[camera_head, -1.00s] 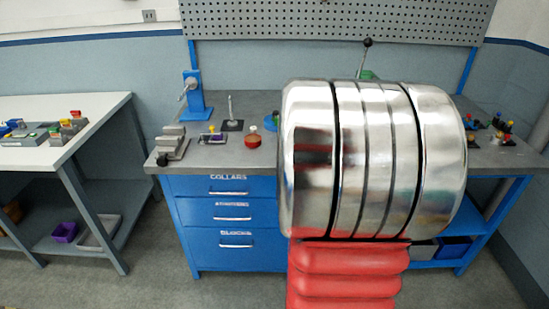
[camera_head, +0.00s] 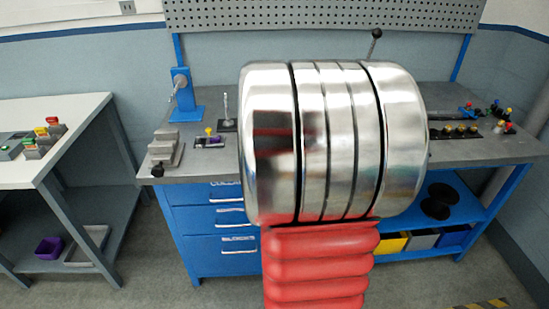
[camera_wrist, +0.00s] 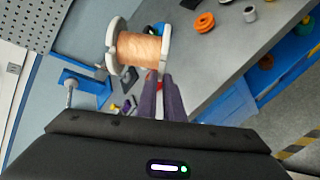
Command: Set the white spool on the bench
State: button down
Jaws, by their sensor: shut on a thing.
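The white spool (camera_wrist: 140,47) shows in the wrist view, with two white flanges and copper-coloured winding between them. My gripper (camera_wrist: 159,78) is shut on the spool, its two dark fingers close together at the flange on the right. The spool is in front of the grey bench top (camera_wrist: 215,55); I cannot tell how high it is above it. In the head view the bench (camera_head: 455,150) stands ahead, but my arm hides its middle, my gripper and the spool.
A blue stand (camera_head: 184,97) and a grey stepped block (camera_head: 167,147) are at the bench's left. Several coloured knobs (camera_head: 500,120) are at its right. In the wrist view an orange ring-like part (camera_wrist: 204,21) lies on the bench. A white table (camera_head: 25,165) stands left.

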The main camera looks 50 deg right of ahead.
notch_tip(320, 180, down, 6)
jog(key=shift+s+d, duration=0.3)
dwell(0.4)
jog(key=shift+f, duration=0.1)
jog(key=shift+f, duration=1.85)
jog(key=c, duration=1.9)
grip_release()
jog(key=shift+a, duration=0.15)
